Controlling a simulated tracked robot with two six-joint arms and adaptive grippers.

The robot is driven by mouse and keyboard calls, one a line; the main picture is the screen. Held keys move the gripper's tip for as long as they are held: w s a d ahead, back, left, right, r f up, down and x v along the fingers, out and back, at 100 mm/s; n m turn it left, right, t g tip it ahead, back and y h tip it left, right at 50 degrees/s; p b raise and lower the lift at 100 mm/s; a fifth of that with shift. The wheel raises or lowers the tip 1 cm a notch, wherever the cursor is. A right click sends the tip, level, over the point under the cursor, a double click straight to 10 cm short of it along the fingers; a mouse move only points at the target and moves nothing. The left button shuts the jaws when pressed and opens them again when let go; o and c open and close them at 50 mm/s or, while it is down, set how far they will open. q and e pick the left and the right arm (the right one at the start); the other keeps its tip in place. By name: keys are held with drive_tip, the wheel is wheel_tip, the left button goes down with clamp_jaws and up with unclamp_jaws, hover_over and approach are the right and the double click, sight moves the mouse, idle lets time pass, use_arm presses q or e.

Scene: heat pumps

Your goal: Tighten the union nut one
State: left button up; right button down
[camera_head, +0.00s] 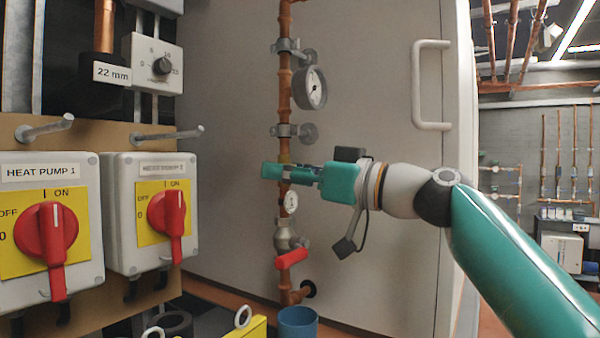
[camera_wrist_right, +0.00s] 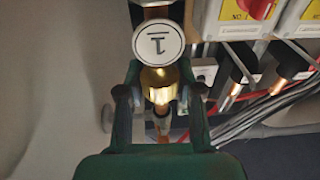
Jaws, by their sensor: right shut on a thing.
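Union nut one is a brass hex nut on a vertical copper pipe (camera_head: 284,104). In the wrist view the nut (camera_wrist_right: 160,84) shows between the fingers, beside a round white tag marked 1 (camera_wrist_right: 158,42), which looks upside down there. In the head view the tag (camera_head: 290,201) hangs just below the gripper, and the fingers mostly hide the nut. My right gripper (camera_head: 273,171) reaches in from the right, roughly level, and is shut on the nut, with one finger (camera_wrist_right: 122,105) and the other (camera_wrist_right: 196,105) on either side. My left gripper is in neither view.
A pressure gauge (camera_head: 311,88) and pipe clamps sit above on the same pipe. A red valve handle (camera_head: 291,258) and a blue cup (camera_head: 297,322) are below. Heat pump switch boxes (camera_head: 48,220) stand at left. A cabinet handle (camera_head: 431,85) juts out at upper right.

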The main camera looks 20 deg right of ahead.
drive_tip(key=shift+s+a+m+t+h+b, duration=0.1)
drive_tip(key=shift+m+t+h+b, duration=0.35)
drive_tip(key=shift+m+t+h, duration=0.5)
drive_tip(key=shift+h, duration=0.55)
drive_tip(key=shift+m+t+h, duration=0.4)
drive_tip(key=shift+m+t, duration=0.05)
drive_tip(key=shift+m+h, duration=0.3)
drive_tip(key=shift+h, duration=0.2)
drive_tip(key=c, duration=0.7)
unclamp_jaws()
